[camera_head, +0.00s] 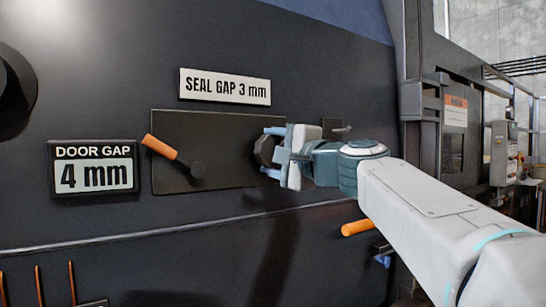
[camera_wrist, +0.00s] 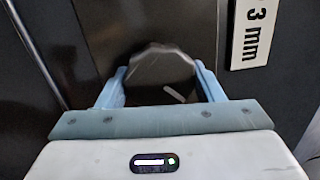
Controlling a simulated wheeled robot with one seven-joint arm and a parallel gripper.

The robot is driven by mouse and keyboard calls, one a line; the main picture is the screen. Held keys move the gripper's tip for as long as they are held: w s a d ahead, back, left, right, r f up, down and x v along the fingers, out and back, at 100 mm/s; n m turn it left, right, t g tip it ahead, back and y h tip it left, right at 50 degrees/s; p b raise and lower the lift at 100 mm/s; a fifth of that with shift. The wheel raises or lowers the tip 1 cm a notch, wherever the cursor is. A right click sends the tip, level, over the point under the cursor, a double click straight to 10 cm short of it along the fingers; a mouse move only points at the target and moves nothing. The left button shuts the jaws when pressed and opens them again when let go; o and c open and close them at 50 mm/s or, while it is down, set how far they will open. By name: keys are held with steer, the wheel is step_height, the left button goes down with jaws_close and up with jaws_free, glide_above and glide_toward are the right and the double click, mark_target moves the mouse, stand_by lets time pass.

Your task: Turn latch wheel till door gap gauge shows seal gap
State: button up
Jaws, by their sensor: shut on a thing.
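The latch wheel is a dark faceted knob (camera_head: 264,150) on a black plate (camera_head: 222,127). My gripper (camera_head: 270,152) is shut on it, with one pale blue finger above and one below. In the wrist view the wheel (camera_wrist: 160,68) sits between the two blue fingers (camera_wrist: 162,88); a small light mark shows on its face. The door gap gauge (camera_head: 94,168) at left reads "DOOR GAP 4 mm". A white sign (camera_head: 225,87) above the plate reads "SEAL GAP 3 mm"; part of it shows in the wrist view (camera_wrist: 255,35).
A lever with an orange grip (camera_head: 161,147) is on the plate, left of the wheel. Another orange handle (camera_head: 356,228) is below my arm. A control box (camera_head: 503,153) stands at far right. A raised seam (camera_head: 130,237) crosses the dark panel below the plate.

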steer(key=m, duration=0.5)
steer(key=shift+t+h, duration=0.3)
steer(key=shift+t, duration=0.1)
steer(key=shift+s+m+h+p, duration=0.1)
steer(key=shift+m+h+p, duration=0.25)
steer(key=shift+m, duration=1.85)
steer(key=o, duration=1)
steer(key=shift+c, duration=0.2)
steer(key=b+v, duration=0.2)
steer(key=v, duration=1.1)
steer(key=shift+s+f, duration=0.35)
steer(key=shift+f, duration=0.05)
steer(key=shift+d+f, duration=0.1)
steer(key=shift+d, duration=0.05)
